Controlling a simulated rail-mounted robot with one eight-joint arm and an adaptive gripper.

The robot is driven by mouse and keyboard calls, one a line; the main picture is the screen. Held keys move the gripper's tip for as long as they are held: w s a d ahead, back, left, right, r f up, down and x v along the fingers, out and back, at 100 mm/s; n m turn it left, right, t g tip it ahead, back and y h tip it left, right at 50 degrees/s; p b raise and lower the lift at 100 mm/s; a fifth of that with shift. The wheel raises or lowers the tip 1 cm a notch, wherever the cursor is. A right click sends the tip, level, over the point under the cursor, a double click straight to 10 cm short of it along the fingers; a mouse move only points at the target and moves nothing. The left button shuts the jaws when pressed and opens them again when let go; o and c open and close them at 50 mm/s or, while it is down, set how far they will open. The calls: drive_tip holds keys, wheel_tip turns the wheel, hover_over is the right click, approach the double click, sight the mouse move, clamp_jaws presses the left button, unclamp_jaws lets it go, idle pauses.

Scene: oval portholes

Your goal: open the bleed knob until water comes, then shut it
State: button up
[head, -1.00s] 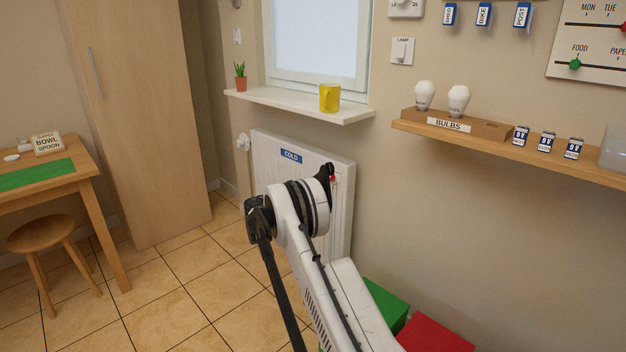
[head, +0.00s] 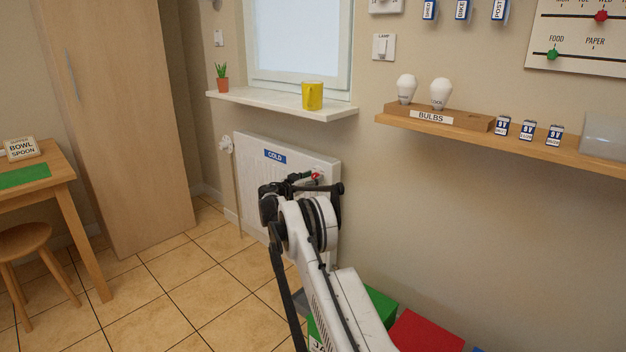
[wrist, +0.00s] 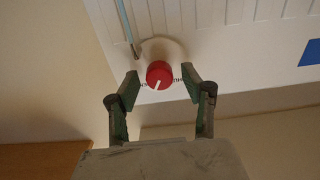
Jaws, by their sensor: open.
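The red bleed knob (wrist: 159,74) sits on the white radiator (wrist: 222,22), with a white pointer line on its face. Lettering around it is partly hidden. In the wrist view my gripper (wrist: 162,80) is open, with one finger on each side of the knob and a gap to it on both sides. I cannot tell whether the fingertips reach its depth. A thin pale spout (wrist: 128,28) with a darker tip is beside the knob; I see no water. In the head view the knob (head: 315,175) shows small and red at the radiator's upper right, and my arm hides part of the radiator.
A blue COLD label (head: 275,156) is on the radiator. A window sill (head: 285,104) with a yellow mug (head: 312,95) is above. A shelf (head: 470,135) with bulbs is to the right. Green (head: 378,305) and red (head: 428,333) boxes stand below.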

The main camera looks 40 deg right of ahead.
clamp_jaws()
idle(0.4)
drive_tip(key=n, duration=0.7)
drive_tip(key=shift+w+n, duration=0.1)
drive_tip(key=shift+n, duration=0.2)
drive_tip(key=n, duration=0.3)
drive_tip(key=shift+f, duration=0.1)
drive_tip(key=shift+w+n, duration=0.1)
drive_tip(key=shift+n, duration=2)
